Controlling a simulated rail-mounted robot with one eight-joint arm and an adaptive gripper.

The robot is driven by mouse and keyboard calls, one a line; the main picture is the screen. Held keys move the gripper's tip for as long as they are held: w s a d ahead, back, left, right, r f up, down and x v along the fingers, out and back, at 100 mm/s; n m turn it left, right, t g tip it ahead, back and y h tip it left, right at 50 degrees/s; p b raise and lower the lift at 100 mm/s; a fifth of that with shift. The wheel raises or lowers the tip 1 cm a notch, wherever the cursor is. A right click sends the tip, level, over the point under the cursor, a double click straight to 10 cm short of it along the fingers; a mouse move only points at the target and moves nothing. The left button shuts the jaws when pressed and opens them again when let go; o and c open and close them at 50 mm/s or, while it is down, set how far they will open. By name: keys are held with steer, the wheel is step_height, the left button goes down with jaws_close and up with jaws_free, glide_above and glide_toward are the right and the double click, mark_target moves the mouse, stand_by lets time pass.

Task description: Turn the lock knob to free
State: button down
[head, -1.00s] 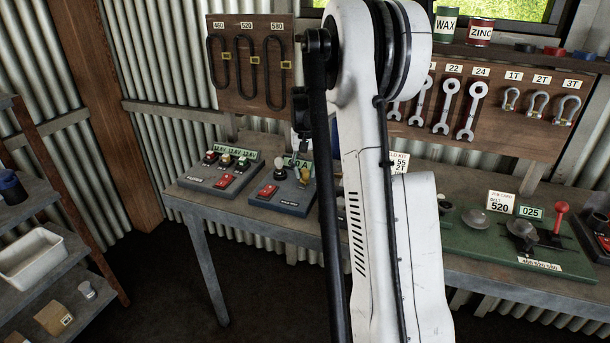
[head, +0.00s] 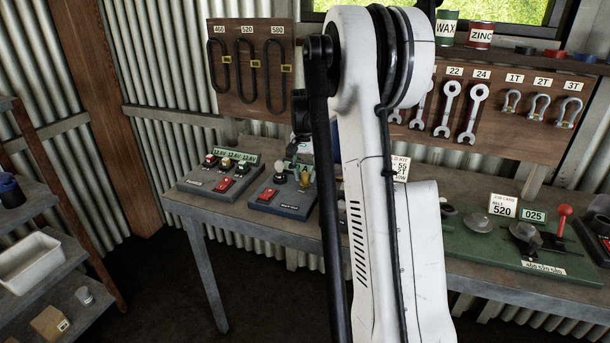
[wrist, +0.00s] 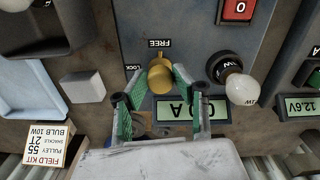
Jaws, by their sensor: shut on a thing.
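The brass lock knob (wrist: 161,77) sits on a dark grey panel (wrist: 190,50) between my gripper's green-padded fingertips (wrist: 159,83). My gripper is shut on the knob. In the wrist view, where the lettering is upside down, the FREE label (wrist: 160,43) is above the knob and the LOCK label (wrist: 132,68) is to its left.
Close to the knob are a white bulb (wrist: 241,88), a red switch (wrist: 238,10) and a display (wrist: 193,110) partly covered by a finger. A field kit card (wrist: 43,144) stands nearby. Another unit with switches (head: 216,174) is to the left on the bench.

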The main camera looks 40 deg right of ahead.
mark_target(304, 175)
steer(key=c, duration=1.4)
jaws_free()
steer(key=shift+r, duration=0.1)
step_height(304, 175, up, 12)
steer(key=shift+f, duration=0.1)
steer(key=shift+a, duration=0.15)
